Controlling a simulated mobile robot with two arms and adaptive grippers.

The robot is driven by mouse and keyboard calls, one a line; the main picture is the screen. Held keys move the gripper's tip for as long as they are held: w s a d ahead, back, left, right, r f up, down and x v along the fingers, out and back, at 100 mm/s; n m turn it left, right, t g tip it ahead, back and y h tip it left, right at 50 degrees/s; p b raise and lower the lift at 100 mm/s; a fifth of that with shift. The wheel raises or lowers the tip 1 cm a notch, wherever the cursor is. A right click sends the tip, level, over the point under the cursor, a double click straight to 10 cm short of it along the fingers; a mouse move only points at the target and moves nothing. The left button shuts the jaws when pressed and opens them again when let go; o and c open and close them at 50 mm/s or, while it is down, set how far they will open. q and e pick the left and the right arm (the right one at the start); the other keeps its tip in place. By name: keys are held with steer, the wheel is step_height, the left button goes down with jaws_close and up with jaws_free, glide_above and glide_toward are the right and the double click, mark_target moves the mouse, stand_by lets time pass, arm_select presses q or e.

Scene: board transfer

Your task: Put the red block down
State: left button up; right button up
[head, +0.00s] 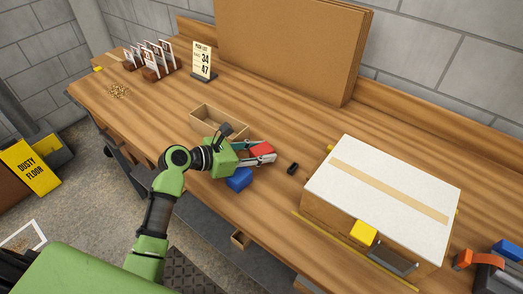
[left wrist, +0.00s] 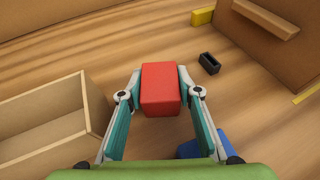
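The red block (head: 262,149) is between the fingers of my left gripper (head: 264,158) above the wooden workbench. In the left wrist view the red block (left wrist: 161,88) sits between both fingertips, which press against its sides. I cannot tell whether its underside touches the bench. A blue block (head: 239,179) lies on the bench just below my left gripper, partly hidden by it; it also shows in the left wrist view (left wrist: 203,147). My right gripper does not show in either view.
An open wooden tray (head: 205,114) stands beside my left gripper. A small black holder (head: 292,168) lies to the right. A large white-topped box (head: 385,190) with a yellow block (head: 363,232) by it takes up the right.

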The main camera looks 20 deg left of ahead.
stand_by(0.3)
arm_select(q)
steer(key=shift+s+r, duration=0.1)
steer(key=shift+r, duration=0.1)
steer(key=v, duration=1.2)
steer(key=shift+b, duration=0.3)
